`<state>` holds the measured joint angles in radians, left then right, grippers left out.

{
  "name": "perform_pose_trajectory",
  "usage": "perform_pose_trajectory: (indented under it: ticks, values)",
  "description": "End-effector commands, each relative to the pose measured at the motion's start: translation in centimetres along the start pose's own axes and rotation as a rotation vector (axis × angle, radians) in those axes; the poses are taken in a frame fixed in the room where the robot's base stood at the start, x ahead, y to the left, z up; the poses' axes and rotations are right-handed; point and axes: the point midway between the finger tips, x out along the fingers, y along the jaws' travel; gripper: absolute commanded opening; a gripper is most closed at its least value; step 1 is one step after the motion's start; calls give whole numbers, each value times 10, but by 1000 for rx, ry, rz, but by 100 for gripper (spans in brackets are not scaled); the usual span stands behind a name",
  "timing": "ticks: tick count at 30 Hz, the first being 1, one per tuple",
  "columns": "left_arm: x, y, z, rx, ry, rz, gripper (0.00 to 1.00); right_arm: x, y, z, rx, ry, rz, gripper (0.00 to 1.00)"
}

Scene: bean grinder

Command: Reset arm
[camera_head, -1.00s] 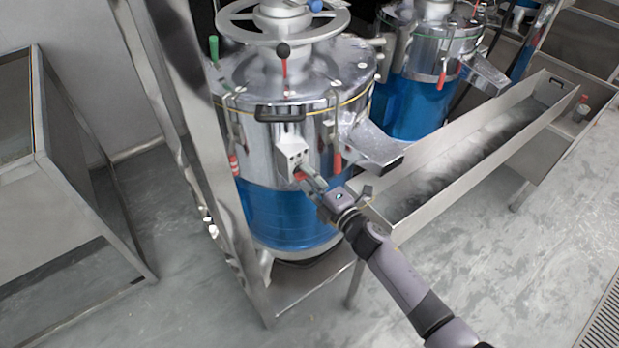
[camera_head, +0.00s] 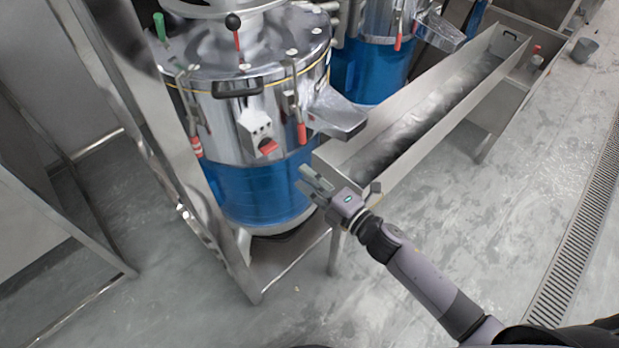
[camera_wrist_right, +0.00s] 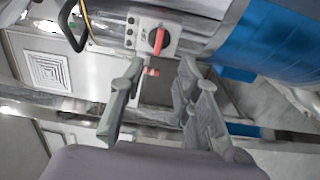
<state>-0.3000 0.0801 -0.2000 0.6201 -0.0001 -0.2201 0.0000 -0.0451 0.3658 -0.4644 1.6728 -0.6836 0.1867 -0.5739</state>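My right gripper (camera_head: 316,186) is in front of the near grinder (camera_head: 262,190), apart from it, beside the end of the trough. In the right wrist view the gripper (camera_wrist_right: 150,92) has its fingers spread with nothing between them. The grinder's switch box (camera_head: 258,135) with a red knob (camera_head: 267,146) is up and left of the gripper in the head view. In the wrist view the red knob (camera_wrist_right: 158,40) is beyond the fingertips. My left gripper is not in view.
A long metal trough (camera_head: 350,150) runs from near the gripper to the upper right. A second blue grinder (camera_head: 357,75) stands behind. A metal frame post (camera_head: 150,130) rises left of the near grinder. The floor (camera_head: 480,220) at the right is clear.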

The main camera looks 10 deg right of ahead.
Motion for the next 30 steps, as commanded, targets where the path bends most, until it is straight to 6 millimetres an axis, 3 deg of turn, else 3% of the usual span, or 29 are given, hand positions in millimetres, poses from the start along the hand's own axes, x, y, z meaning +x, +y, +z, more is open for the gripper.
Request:
perform_pose_trajectory:
  ticks: [12, 16, 20, 23, 26, 30]
  values:
    - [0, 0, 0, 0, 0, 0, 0, 0, 0, 0, 1, -1, 0, 30]
    - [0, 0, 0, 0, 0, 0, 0, -3, -19, 8, 53, -32, -35, 30]
    - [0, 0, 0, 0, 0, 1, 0, -20, -81, 29, 219, -139, -142, 30]
    - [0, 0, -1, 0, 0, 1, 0, -49, -148, 45, 400, -265, -251, 30]
    - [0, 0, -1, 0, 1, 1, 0, -85, -211, 52, 573, -396, -351, 30]
    - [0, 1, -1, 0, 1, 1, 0, -146, -292, 46, 798, -585, -479, 30]
